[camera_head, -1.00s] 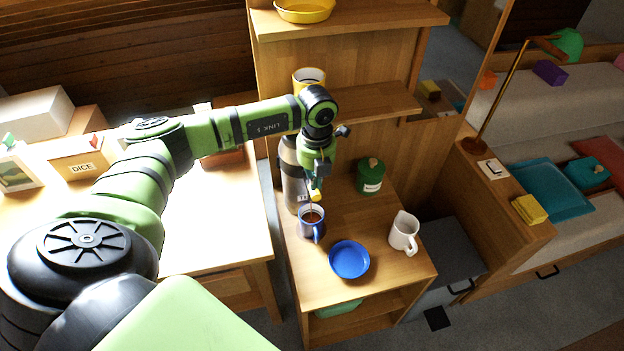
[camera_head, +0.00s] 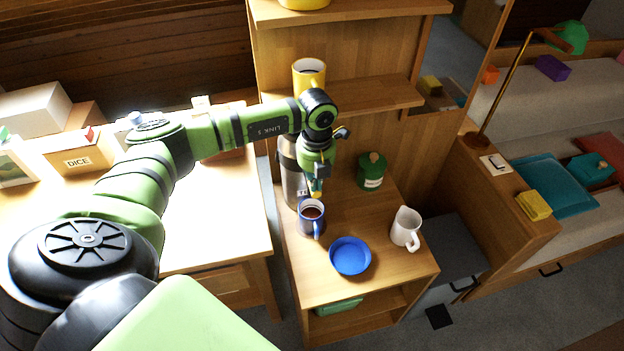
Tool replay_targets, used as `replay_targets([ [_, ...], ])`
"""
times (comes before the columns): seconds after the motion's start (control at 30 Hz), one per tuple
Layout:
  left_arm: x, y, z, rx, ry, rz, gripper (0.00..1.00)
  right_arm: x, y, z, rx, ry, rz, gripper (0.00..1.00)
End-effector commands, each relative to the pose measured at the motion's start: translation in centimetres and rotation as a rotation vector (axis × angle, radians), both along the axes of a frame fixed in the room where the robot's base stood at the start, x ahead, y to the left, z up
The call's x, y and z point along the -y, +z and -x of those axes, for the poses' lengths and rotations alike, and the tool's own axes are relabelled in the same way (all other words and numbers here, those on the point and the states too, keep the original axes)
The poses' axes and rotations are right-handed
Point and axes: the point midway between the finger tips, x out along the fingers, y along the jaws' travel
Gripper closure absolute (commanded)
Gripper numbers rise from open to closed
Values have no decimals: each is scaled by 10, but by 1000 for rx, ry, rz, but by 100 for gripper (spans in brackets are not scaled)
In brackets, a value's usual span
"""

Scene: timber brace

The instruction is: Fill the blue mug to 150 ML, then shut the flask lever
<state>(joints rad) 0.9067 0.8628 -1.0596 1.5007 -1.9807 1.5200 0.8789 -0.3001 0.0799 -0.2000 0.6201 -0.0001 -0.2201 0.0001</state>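The blue mug (camera_head: 311,224) stands upright on the wooden counter (camera_head: 312,278) and holds brown liquid. The grey metal flask (camera_head: 291,175) stands just behind it, partly hidden by my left arm and gripper. My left gripper (camera_head: 317,188) points down at the flask's front, just above and behind the mug. No pouring stream is clear now, and the mug's scale cannot be read. My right gripper is not in view.
A blue bowl (camera_head: 350,257) lies in front of the mug, and a white jug (camera_head: 406,228) stands to its right. A green canister (camera_head: 371,172) stands behind. Counter space between bowl and canister is clear.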

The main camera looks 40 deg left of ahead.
Motion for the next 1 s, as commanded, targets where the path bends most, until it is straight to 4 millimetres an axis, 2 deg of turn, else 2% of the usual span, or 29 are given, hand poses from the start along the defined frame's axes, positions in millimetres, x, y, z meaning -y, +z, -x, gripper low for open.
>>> replay_targets([
  [0.7,0,67,0,1,1,1,100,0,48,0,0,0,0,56],
  [1.0,0,71,0,0,1,0,100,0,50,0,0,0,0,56],
])
